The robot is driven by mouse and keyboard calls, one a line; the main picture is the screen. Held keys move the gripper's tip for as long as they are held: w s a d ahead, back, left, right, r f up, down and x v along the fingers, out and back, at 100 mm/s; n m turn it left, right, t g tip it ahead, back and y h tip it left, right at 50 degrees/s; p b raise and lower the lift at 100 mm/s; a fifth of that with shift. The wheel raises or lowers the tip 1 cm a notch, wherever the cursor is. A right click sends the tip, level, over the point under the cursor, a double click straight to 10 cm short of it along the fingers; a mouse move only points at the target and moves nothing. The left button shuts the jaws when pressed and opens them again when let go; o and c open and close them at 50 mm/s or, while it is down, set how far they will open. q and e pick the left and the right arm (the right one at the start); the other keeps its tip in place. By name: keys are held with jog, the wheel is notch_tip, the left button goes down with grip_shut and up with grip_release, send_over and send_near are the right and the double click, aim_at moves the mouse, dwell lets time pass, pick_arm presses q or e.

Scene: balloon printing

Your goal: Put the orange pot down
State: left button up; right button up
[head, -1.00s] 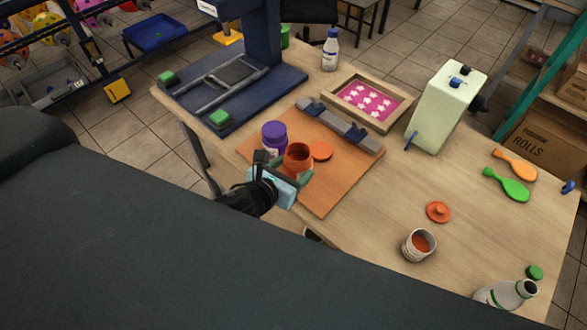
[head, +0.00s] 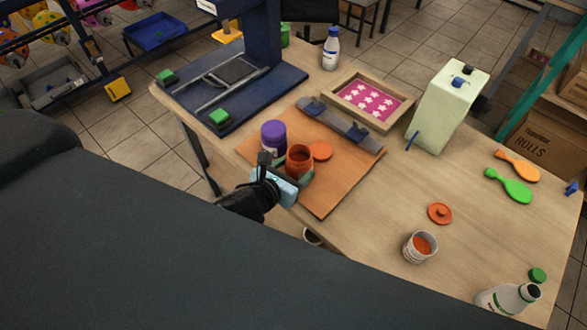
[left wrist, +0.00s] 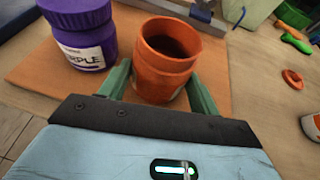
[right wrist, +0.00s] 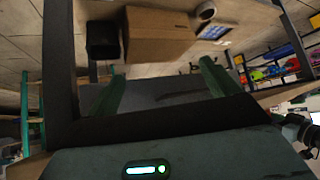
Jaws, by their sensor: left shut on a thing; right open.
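The orange pot (head: 299,159) is open-topped and upright over the orange board (head: 335,188), at the board's near left part. My left gripper (head: 292,177) is shut on it, with a finger on each side; this also shows in the left wrist view, where the pot (left wrist: 165,65) sits between the green fingers. Its base looks at or very near the board; I cannot tell if it touches. The orange lid (head: 320,150) lies flat just right of the pot. My right gripper (right wrist: 162,85) is open and empty in the right wrist view.
A purple pot (head: 273,138) stands close left of the orange pot. A grey rail (head: 341,125) lies along the board's far edge. A framed screen (head: 367,98) is behind it. The board's near right part is clear. A printed cup (head: 419,247) stands further right.

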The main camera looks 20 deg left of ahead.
pick_arm(q)
jog(key=shift+f, duration=0.1)
jog(key=o, duration=1.1)
jog(key=shift+r, duration=0.2)
jog(key=v, duration=1.2)
jog(key=shift+p, duration=0.3)
